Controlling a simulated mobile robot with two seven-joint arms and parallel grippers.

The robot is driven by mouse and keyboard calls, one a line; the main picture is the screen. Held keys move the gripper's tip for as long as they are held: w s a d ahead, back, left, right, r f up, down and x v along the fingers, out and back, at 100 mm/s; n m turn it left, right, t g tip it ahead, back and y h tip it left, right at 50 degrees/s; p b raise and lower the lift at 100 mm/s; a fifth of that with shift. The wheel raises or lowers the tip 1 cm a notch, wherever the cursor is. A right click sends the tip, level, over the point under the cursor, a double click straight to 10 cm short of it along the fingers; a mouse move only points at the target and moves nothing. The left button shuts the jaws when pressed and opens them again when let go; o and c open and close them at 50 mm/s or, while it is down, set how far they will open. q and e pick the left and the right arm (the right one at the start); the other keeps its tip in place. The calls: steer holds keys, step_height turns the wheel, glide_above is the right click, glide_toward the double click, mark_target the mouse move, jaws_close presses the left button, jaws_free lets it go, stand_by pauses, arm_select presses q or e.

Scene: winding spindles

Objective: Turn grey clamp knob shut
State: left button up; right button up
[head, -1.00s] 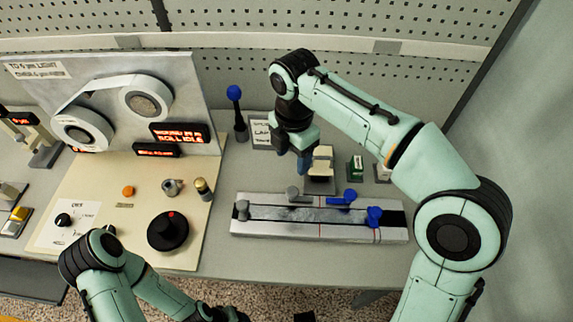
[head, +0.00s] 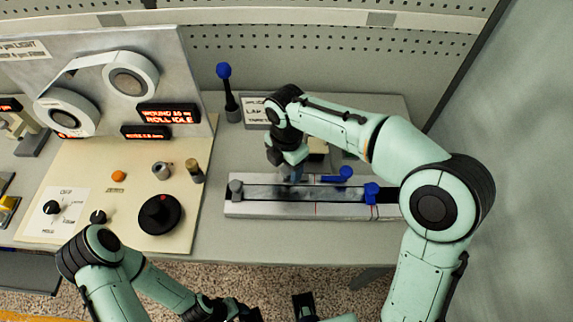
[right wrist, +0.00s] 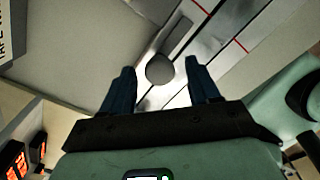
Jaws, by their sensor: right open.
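The grey clamp knob (right wrist: 160,69) shows in the right wrist view as a round cap with a grey bar running off it, on the metal track. In the head view my right gripper hides it. My right gripper (head: 291,176) is open, over the rear edge of the long track (head: 270,208). In the right wrist view its two blue fingers (right wrist: 160,82) stand on either side of the knob, with gaps showing; contact cannot be told. My left gripper (head: 228,309) is low at the bottom edge of the head view, partly cut off, its jaws unclear.
Another grey knob (head: 236,188) stands at the track's left end. A blue clamp knob (head: 345,172) and a blue end knob (head: 371,192) sit to the right. A blue-topped lever (head: 224,72) stands behind. The winder panel with a black dial (head: 160,214) is to the left.

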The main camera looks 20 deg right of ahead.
steer(key=c, duration=1)
steer(key=shift+c, duration=0.2)
arm_select(q)
steer(key=shift+r, duration=0.15)
arm_select(e)
steer(key=shift+m, duration=0.3)
steer(key=m+p, duration=0.1)
steer(key=m, duration=0.2)
steer(key=shift+r+m, duration=0.1)
steer(key=shift+m, duration=0.2)
steer(key=m+p, duration=0.1)
steer(key=m, duration=0.3)
steer(key=shift+m, duration=0.3)
steer(key=m, duration=0.4)
arm_select(q)
steer(key=shift+w+r, duration=0.35)
steer(key=shift+r, duration=0.3)
steer(key=shift+w+r, duration=0.35)
steer(key=shift+r, duration=0.25)
arm_select(e)
steer(key=shift+m, duration=2.5)
